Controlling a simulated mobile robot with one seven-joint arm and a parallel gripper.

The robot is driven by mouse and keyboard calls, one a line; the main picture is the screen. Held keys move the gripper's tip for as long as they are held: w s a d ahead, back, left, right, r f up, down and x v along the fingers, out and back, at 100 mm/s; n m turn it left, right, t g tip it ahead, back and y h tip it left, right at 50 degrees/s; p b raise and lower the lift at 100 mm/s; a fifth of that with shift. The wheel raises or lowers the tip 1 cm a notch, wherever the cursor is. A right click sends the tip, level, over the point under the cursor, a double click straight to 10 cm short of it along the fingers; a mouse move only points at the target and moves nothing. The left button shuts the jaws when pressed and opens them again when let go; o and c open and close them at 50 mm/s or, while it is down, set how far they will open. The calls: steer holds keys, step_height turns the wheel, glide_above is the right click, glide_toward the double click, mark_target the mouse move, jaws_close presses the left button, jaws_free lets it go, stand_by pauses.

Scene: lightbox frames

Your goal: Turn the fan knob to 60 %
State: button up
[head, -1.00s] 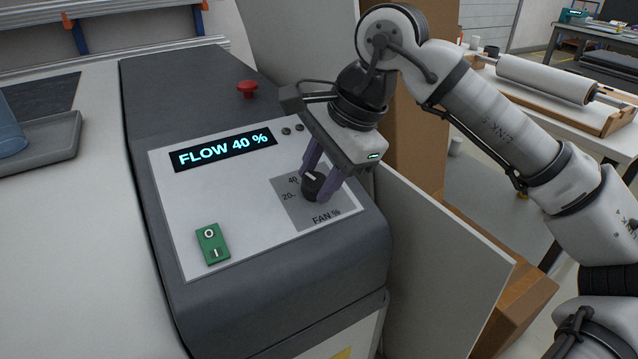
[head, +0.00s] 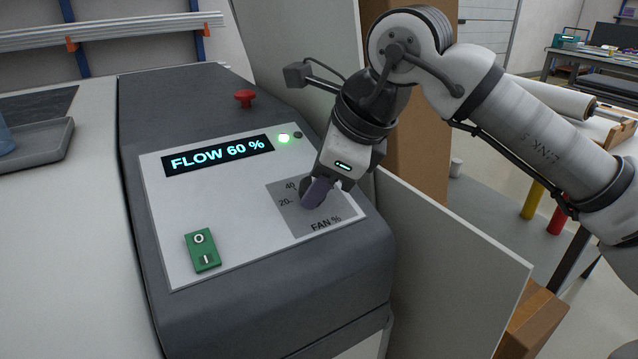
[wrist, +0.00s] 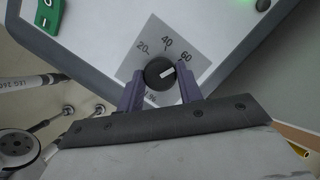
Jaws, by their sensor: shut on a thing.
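The round dark fan knob (wrist: 159,73) sits on a grey scale plate (head: 287,216) marked 20, 40 and 60. In the wrist view its white pointer line points toward the 60 mark. My gripper (wrist: 160,90) is shut on the knob, with one purple finger on each side. In the head view my gripper (head: 318,192) hides the knob and the 60 mark. The display (head: 218,155) reads FLOW 60 %. A small green lamp (head: 284,139) beside it is lit.
A green O/I switch (head: 202,250) sits at the panel's lower left. A red mushroom button (head: 245,98) stands behind the panel. A pale upright board (head: 455,255) stands right of the machine, below my arm.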

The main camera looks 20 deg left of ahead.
steer(key=shift+m, duration=0.3)
steer(key=o, duration=1)
steer(key=p+v, duration=0.1)
steer(key=v, duration=1.3)
steer(key=shift+s+f, duration=0.1)
